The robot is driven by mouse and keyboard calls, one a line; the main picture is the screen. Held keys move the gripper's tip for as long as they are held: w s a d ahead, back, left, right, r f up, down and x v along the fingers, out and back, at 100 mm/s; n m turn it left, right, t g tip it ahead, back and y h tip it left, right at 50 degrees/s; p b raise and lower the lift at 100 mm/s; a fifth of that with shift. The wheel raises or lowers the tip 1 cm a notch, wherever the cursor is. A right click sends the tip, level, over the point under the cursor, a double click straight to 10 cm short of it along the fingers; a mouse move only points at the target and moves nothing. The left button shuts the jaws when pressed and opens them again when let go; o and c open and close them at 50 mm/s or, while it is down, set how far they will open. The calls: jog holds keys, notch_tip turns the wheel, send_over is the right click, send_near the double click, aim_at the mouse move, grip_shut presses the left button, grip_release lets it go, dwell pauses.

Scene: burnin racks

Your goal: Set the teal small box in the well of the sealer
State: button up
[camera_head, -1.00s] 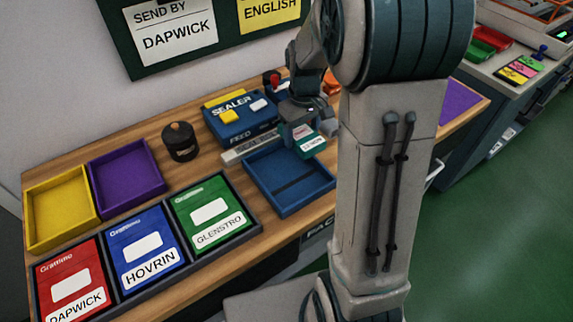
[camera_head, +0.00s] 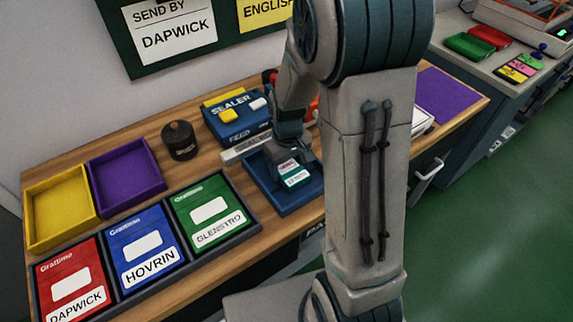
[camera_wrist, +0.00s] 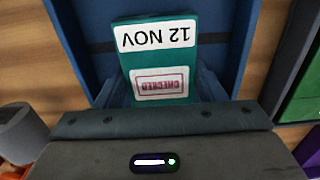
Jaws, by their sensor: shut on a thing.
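The teal small box (camera_head: 294,175) has white labels; in the wrist view (camera_wrist: 158,62) they read "12 NOV" and "CHECKED". My gripper (camera_head: 290,155) is shut on the box, with its fingers at the box's two sides in the wrist view (camera_wrist: 162,92). The box is over the blue open tray (camera_head: 259,181), which lies in front of the sealer (camera_head: 236,121). I cannot tell whether the box touches the tray floor. My arm and the box hide part of the tray. The sealer is blue with yellow and white parts.
A black round canister (camera_head: 180,142) stands left of the sealer. Yellow (camera_head: 58,208) and purple (camera_head: 126,174) trays lie at the left, and a rack of red, blue and green boxes (camera_head: 213,210) is in front. A purple mat (camera_head: 447,98) is at the right.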

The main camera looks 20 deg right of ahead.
aim_at(288, 167)
jog(key=shift+f, duration=0.15)
jog(key=o, duration=1)
jog(key=shift+o, duration=0.2)
notch_tip(288, 167, up, 12)
jog(key=s+r+m+t, duration=0.2)
jog(key=s+r, duration=0.3)
jog(key=s, duration=0.8)
jog(key=shift+s+m+t+p, duration=0.35)
jog(key=shift+m+t, duration=0.05)
jog(key=shift+m, duration=0.5)
jog(key=shift+a, duration=0.15)
